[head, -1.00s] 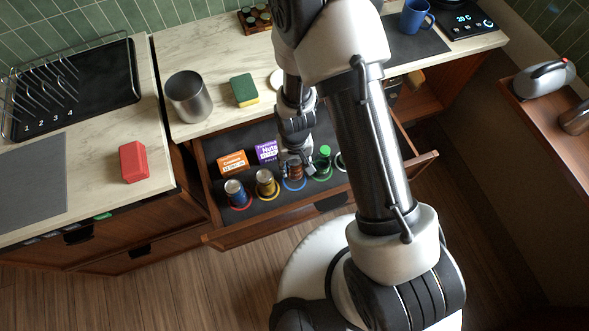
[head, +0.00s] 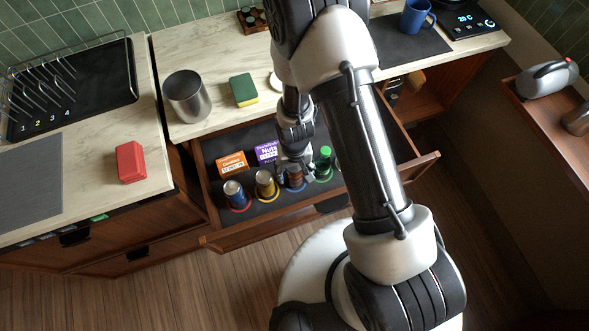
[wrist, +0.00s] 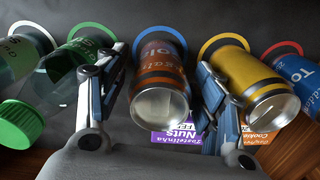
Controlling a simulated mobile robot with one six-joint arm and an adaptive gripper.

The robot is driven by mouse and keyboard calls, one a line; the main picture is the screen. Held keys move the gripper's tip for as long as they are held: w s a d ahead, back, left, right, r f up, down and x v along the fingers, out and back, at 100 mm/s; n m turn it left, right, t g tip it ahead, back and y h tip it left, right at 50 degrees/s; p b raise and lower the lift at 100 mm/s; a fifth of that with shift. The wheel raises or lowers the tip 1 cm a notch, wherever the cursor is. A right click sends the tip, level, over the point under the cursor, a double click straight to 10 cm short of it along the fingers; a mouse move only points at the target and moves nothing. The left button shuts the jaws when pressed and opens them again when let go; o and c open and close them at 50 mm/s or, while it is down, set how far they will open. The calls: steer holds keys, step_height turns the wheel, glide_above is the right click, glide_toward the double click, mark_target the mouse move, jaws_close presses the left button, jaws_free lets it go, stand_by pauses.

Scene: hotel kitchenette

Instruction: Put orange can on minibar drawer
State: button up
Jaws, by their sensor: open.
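The orange can, brownish-orange with a silver end, stands in the open minibar drawer on a blue ring marker. It is in the middle of the wrist view (wrist: 160,82), and in the head view (head: 295,181) it is partly hidden by my gripper. The drawer (head: 215,241) is pulled out below the counter. My gripper (wrist: 160,62) is open, with one finger on each side of the can. I cannot tell whether either finger touches it. In the head view, my gripper (head: 294,168) is low over the drawer.
A yellow can (head: 266,184), a blue can (head: 234,194) and a green-capped bottle (head: 324,161) stand close by on rings. An orange box (head: 232,163) and a purple Nuts box (head: 266,152) sit behind. A metal cup (head: 188,97) and a sponge (head: 244,90) are on the counter.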

step_height(320, 180, up, 12)
steer(key=p, duration=0.4)
steer(key=shift+r, duration=0.2)
steer(key=d+r+t, duration=0.1)
steer(key=d+r, duration=0.2)
steer(key=r, duration=0.7)
steer(key=d+r+t, duration=0.1)
steer(key=d+r, duration=0.1)
steer(key=r, duration=0.8)
steer(key=s+d+r+m+t, duration=0.1)
steer(key=s+d+r, duration=0.5)
steer(key=s+r, duration=0.6)
steer(key=shift+s+r+t, duration=0.35)
steer(key=shift+s+t, duration=0.45)
